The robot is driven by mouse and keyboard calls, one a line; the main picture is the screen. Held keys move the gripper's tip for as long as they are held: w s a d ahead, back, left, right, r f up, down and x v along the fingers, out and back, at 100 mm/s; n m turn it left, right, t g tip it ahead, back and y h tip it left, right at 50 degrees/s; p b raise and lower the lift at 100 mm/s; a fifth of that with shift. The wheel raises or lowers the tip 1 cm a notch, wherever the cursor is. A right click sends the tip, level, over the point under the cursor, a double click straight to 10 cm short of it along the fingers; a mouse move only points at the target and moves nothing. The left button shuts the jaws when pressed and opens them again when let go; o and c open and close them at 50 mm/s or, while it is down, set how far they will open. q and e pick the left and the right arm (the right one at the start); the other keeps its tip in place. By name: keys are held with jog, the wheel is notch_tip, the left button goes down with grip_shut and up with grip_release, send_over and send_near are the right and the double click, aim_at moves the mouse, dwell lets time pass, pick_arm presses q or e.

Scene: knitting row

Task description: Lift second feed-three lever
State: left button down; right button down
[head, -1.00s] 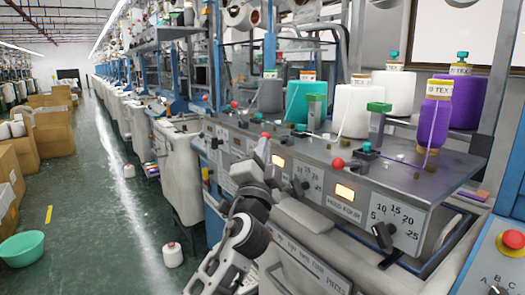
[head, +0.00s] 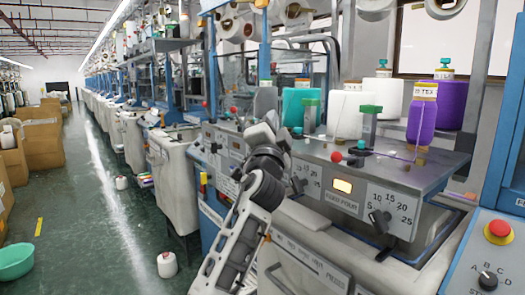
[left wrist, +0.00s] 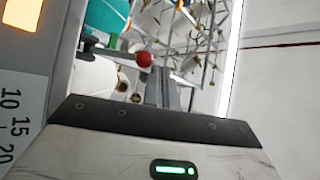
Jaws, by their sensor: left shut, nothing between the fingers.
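My left gripper (head: 266,128) is shut and empty, raised in front of the machine row in the head view. In the left wrist view its fingers (left wrist: 168,90) are together, and a red lever ball (left wrist: 144,59) on a dark stem shows just left of their tips; I cannot tell whether they touch. In the head view, the spot behind the gripper is hidden, and I cannot make out that lever there. Another red-balled lever (head: 336,157) stands on the nearest panel, whose plate (head: 341,202) appears to read feed four. My right gripper is not in view.
Cones of white (head: 345,114), teal (head: 298,106) and purple (head: 421,121) yarn stand on the machine top beside green-capped posts.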

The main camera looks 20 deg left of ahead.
pick_arm(q)
jog(key=shift+w+d+r, duration=0.15)
jog(key=shift+w+r, duration=0.15)
jog(key=shift+r, duration=0.05)
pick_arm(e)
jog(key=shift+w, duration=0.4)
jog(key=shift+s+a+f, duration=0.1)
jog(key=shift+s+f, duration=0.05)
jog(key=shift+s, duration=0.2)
pick_arm(q)
jog(key=shift+s, duration=0.1)
